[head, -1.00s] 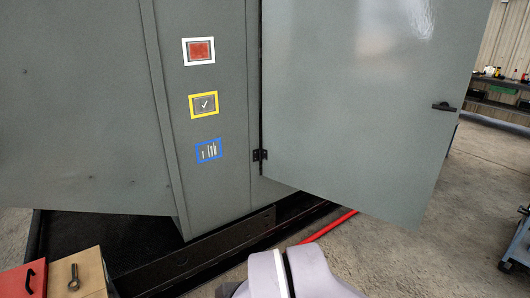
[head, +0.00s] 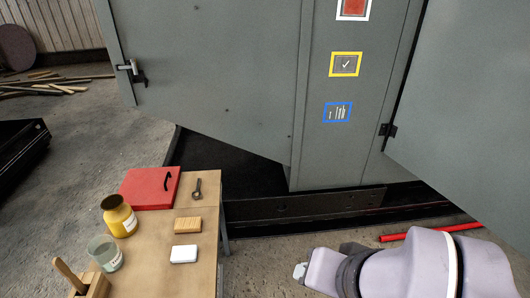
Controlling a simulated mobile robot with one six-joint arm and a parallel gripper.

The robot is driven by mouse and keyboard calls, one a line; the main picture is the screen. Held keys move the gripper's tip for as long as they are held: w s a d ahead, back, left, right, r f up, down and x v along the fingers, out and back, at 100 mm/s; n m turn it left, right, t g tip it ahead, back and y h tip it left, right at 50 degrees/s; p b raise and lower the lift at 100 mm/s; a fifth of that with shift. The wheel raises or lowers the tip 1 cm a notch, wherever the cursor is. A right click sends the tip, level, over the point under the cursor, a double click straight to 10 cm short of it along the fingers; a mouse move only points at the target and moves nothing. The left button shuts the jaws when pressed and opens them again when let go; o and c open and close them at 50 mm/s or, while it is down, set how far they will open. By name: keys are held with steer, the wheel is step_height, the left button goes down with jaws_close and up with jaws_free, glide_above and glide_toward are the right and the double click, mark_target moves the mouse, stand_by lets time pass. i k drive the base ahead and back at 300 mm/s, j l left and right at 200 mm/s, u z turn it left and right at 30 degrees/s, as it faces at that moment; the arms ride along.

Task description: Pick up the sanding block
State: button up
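A small tan block (head: 187,225) with faint lines lies on the wooden workbench (head: 150,258) in the head view; it looks like the sanding block. A white block (head: 184,254) lies just in front of it, a small gap apart. Both are uncovered, with nothing holding them. Links of my arm show at the lower right, well to the right of the bench. My gripper's fingers do not show in the picture.
The bench also bears a red case (head: 150,188), a dark eyebolt-like part (head: 197,188), a yellow jar (head: 119,216), a glass jar (head: 106,253) and a wooden holder (head: 88,284). The grey enclosure (head: 340,155), its doors open, stands behind. Floor is clear between bench and arm.

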mark_target(193, 224)
steer(key=i+l+u, duration=0.2)
steer(key=i+u, duration=0.3)
steer(key=i, duration=0.15)
steer(key=i+l+u, duration=0.95)
steer(key=i+l, duration=0.1)
steer(key=l, duration=0.05)
